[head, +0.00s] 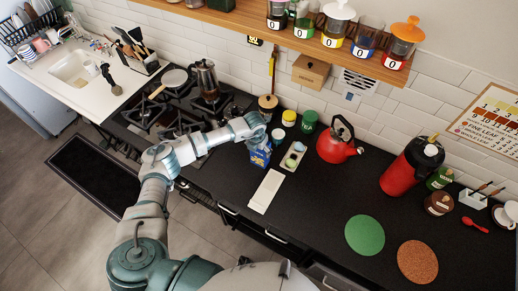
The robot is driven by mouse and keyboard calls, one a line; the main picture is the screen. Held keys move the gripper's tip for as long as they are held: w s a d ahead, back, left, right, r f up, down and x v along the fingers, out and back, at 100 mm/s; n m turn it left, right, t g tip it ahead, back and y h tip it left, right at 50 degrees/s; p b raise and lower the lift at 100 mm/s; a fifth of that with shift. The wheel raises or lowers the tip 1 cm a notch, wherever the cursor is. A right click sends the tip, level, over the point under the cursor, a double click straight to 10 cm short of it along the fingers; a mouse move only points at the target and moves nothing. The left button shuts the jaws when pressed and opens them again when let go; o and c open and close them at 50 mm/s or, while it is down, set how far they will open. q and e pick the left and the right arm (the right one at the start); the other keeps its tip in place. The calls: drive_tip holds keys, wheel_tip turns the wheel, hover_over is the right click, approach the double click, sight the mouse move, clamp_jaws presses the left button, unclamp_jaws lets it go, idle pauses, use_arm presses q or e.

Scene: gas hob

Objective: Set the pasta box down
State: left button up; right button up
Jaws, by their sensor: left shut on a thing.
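The pasta box (260,156) is a small blue box with a pale patch, near the middle of the head view, at the front part of the black counter (310,205). My left gripper (257,141) is above it, shut on it, and the wrist covers its top. The fingers are mostly hidden. I cannot tell whether the box's base touches the counter. My right gripper is out of view.
A tray with small items (293,157) and a white board (265,191) lie close by. A red kettle (338,145) and green jar (309,121) stand to the right. The hob (175,112) is left. Green (365,235) and cork (417,261) mats lie front right.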

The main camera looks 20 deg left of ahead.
use_arm(q)
drive_tip(key=o, duration=1.5)
drive_tip(key=shift+a, duration=0.15)
drive_tip(key=shift+d, duration=0.2)
